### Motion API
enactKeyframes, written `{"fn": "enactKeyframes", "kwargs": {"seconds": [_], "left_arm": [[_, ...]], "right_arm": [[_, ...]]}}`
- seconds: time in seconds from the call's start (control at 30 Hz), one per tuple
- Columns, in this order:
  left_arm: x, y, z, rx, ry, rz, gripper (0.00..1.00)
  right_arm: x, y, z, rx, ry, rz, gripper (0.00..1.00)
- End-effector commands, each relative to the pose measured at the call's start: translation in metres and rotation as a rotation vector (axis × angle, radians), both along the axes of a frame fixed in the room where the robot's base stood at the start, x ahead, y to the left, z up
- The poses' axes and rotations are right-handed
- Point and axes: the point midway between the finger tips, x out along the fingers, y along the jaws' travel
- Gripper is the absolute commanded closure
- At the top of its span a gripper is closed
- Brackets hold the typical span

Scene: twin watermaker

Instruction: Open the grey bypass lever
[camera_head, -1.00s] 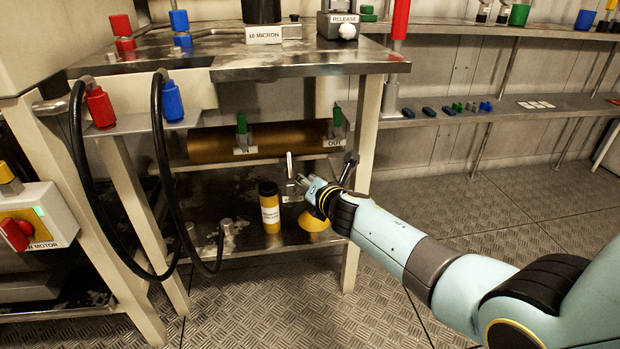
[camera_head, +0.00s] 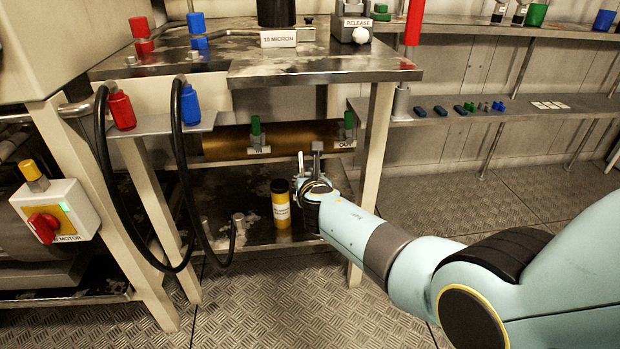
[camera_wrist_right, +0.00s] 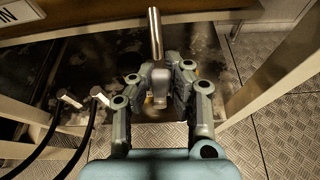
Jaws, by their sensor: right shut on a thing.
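My right gripper (camera_head: 312,184) is low in front of the bench, below the brass cylinder (camera_head: 222,146). In the right wrist view my right gripper (camera_wrist_right: 168,72) has its fingers closed on both sides of a grey piece, the bypass lever (camera_wrist_right: 158,86). The fingers cover part of it. A bright metal rod (camera_wrist_right: 155,32) rises just beyond the fingertips; I cannot tell whether it belongs to the lever. My left gripper is not in view.
A yellow bottle with a black cap (camera_head: 281,205) stands on the lower shelf, left of my right gripper. Black hoses (camera_head: 157,180) hang at the left. A bench leg (camera_head: 371,150) stands close on the right. The floor in front is clear.

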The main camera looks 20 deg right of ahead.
Motion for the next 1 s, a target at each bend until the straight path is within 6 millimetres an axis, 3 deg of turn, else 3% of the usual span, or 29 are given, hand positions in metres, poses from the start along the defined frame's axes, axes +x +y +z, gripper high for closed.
{"fn": "enactKeyframes", "kwargs": {"seconds": [0.03,0.57,0.6,0.77,1.0], "left_arm": [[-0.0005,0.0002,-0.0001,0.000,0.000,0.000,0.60],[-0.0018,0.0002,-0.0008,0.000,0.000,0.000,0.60],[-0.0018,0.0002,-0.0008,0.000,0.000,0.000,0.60],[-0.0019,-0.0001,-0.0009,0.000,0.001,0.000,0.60],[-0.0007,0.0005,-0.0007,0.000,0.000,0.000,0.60]], "right_arm": [[0.0021,0.0070,0.0023,0.003,-0.002,0.007,1.00],[0.0021,0.0085,0.0016,-0.015,0.004,0.008,1.00],[0.0020,0.0083,0.0015,-0.015,0.004,0.007,0.82],[0.0015,0.0063,0.0009,-0.018,0.006,0.006,0.62],[0.0007,0.0042,0.0001,-0.022,0.007,0.003,0.60]]}}
